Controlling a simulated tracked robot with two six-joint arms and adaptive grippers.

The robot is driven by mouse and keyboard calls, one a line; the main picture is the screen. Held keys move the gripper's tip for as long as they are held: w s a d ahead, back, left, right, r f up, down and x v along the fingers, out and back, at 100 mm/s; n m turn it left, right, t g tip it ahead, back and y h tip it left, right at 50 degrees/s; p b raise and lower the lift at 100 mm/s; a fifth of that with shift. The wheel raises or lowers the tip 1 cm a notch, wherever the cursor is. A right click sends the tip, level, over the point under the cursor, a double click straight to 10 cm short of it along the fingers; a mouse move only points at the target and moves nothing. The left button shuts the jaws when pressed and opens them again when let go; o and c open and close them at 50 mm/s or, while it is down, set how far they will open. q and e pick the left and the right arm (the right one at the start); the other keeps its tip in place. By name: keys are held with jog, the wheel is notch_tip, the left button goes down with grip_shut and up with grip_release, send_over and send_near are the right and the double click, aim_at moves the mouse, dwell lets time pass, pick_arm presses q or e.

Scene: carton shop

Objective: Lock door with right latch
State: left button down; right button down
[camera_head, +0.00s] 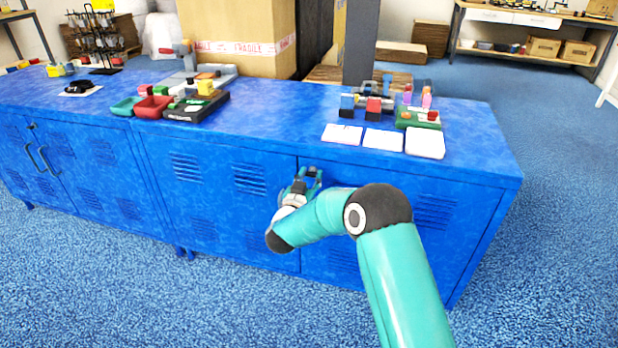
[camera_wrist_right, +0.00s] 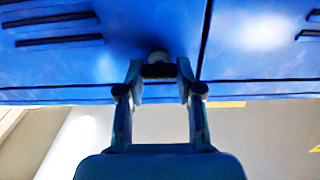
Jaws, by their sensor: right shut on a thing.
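The blue cabinet has two closed-looking front doors, a left door (camera_head: 215,205) and a right door (camera_head: 435,245), with a vertical seam between them. My right gripper (camera_head: 308,178) is at this seam, near the top of the doors. In the right wrist view its fingers (camera_wrist_right: 160,80) are shut on a small latch (camera_wrist_right: 157,58) with a pale round end, against the blue door front beside the seam. The gripper hides most of the latch, so I cannot tell its turn angle. My left gripper is not in view.
The cabinet top (camera_head: 275,115) carries a red bin (camera_head: 153,107), white cards (camera_head: 383,139) and small coloured blocks. A large carton (camera_head: 235,40) stands behind. Another blue cabinet (camera_head: 85,165) with handles adjoins at left. The blue carpet in front is clear.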

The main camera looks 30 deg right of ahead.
jog(key=shift+r+n+p, duration=0.15)
jog(key=shift+n+p, duration=1.2)
jog(key=shift+n, duration=0.15)
jog(key=n+p, duration=0.3)
jog(key=n, duration=0.2)
jog(key=shift+w+a+p, duration=0.1)
jog(key=shift+p, duration=0.3)
jog(key=n+p, duration=0.3)
jog(key=n, duration=0.2)
jog(key=shift+n, duration=0.4)
jog(key=n, duration=0.2)
jog(key=n+p, duration=0.1)
jog(key=n, duration=0.1)
jog(key=shift+w+a+f, duration=0.1)
jog(key=shift+f, duration=0.25)
jog(key=shift+n, duration=0.3)
jog(key=c, duration=0.8)
grip_release()
jog(key=shift+o, duration=0.2)
jog(key=v, duration=1.2)
